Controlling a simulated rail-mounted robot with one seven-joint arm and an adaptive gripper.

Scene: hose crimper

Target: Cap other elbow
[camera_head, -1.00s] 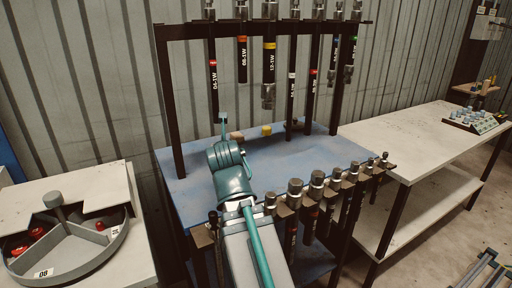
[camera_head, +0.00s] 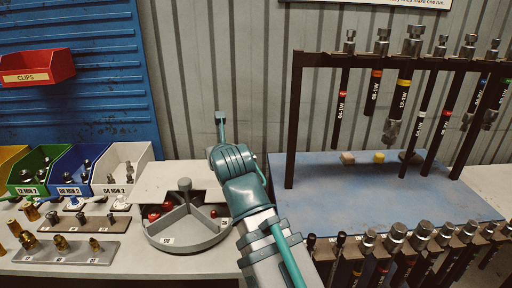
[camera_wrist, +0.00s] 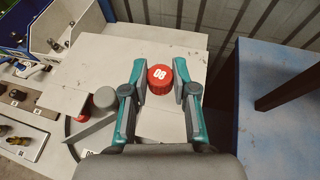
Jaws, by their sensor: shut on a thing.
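My gripper (camera_wrist: 160,82) is shut on a red cap (camera_wrist: 160,76) with a white label, which reads 80 in the wrist view and may be an upside-down 08. The cap sits between both fingertips, above the pale bench. In the head view my arm reaches up past the round sectioned tray, and its links hide the fingers and cap. The tray (camera_head: 217,234) holds more red caps (camera_head: 158,213) and has an 08 label. Hoses such as 12-1W (camera_head: 403,98) hang from the dark rack with metal end fittings. I cannot tell which fitting is the elbow named.
A blue-topped table (camera_head: 345,185) with the rack stands right of the bench. More hoses stand along its front edge. Green, blue and white bins (camera_head: 122,168) and fitting holders (camera_head: 68,249) lie on the left. A red CLIPS bin (camera_head: 38,68) hangs on the blue panel.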

